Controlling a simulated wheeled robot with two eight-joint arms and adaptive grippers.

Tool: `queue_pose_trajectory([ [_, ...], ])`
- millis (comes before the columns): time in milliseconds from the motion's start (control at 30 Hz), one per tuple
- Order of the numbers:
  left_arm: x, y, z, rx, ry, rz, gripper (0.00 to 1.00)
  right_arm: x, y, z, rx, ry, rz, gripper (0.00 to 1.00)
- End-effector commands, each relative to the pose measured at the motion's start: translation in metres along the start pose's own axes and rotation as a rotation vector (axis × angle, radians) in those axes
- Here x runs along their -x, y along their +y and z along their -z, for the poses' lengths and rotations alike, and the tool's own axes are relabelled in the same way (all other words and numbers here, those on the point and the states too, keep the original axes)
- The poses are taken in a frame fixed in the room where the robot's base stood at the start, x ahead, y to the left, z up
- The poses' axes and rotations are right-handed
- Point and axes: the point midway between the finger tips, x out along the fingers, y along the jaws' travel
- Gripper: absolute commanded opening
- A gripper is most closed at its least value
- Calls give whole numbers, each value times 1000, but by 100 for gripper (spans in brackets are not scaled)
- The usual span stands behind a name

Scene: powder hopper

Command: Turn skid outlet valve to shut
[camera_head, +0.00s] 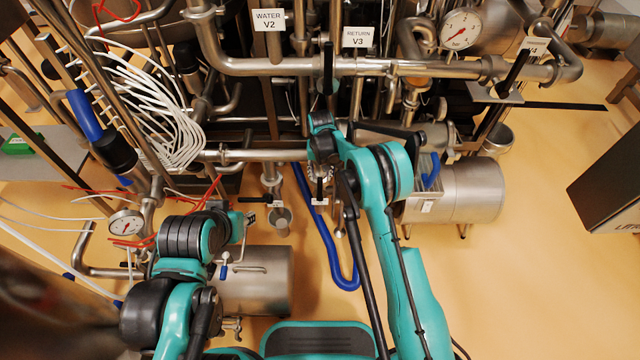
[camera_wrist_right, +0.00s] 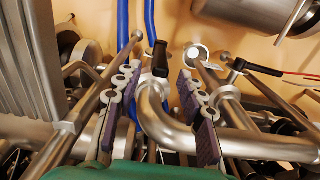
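My right gripper (camera_wrist_right: 160,74) is open in the wrist view, its two purple-grey padded fingers well apart. A black valve handle (camera_wrist_right: 160,58) stands between and just beyond the fingertips, above a curved steel pipe; I see no finger closed on it. In the head view the right arm reaches to the middle, and its gripper (camera_head: 323,172) is mostly hidden under the wrist. A small dark handle with a white tag (camera_head: 320,202) shows just below it; the tag is unreadable. I cannot tell for sure which handle is the skid outlet valve. My left gripper (camera_head: 240,222) is mostly hidden at lower left.
Steel pipes (camera_head: 300,66) with labelled valves WATER V2 (camera_head: 268,20) and RETURN V3 (camera_head: 358,38) cross the back. A blue hose (camera_head: 330,250) hangs to the floor. A steel motor (camera_head: 470,190) stands right, another cylinder (camera_head: 262,280) lower left. A dark box (camera_head: 610,190) stands far right.

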Motion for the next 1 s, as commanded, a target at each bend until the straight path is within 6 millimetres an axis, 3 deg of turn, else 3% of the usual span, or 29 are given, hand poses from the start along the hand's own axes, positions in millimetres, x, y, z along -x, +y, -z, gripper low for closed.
queue_pose_trajectory([
  [267, -5, 0, -3, 0, 0, 0, 34, -23, -2, 0, -1, -9, -2, 40],
  [633, -24, 0, -17, 0, 0, 0, 34, -81, -2, -1, -1, -8, -2, 40],
  [967, -25, 0, -18, 0, 0, 0, 34, -87, -2, -1, -1, -8, -2, 40],
  [1000, -25, 0, -18, 0, 0, 0, 34, -87, -2, -1, -1, -8, -2, 32],
])
